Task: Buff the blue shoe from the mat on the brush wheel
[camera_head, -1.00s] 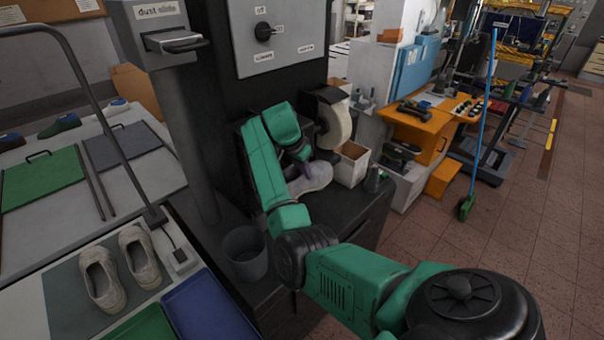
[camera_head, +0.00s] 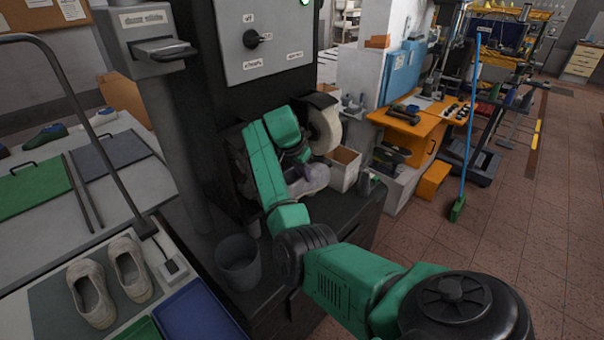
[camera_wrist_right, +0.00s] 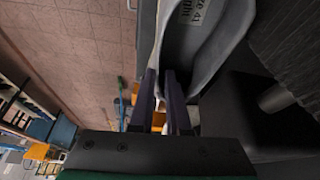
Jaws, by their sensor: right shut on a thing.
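My right gripper (camera_wrist_right: 167,85) is shut on the wall of a pale grey-blue shoe (camera_wrist_right: 208,55). The shoe's opening and printed insole face the wrist camera. In the head view the shoe (camera_head: 312,180) is held at the front of the dark machine, partly behind my green wrist. A pale round wheel (camera_head: 325,128) sits just above and behind it. A dark ribbed surface (camera_wrist_right: 285,40) lies beside the shoe in the wrist view; contact cannot be told. Two off-white shoes (camera_head: 91,293) (camera_head: 131,268) stand on the grey-green mat (camera_head: 48,305). My left gripper is out of view.
The machine's panel has a black knob (camera_head: 258,38) and a lit green lamp (camera_head: 305,2). A blue tray (camera_head: 198,318) lies beside the mat.

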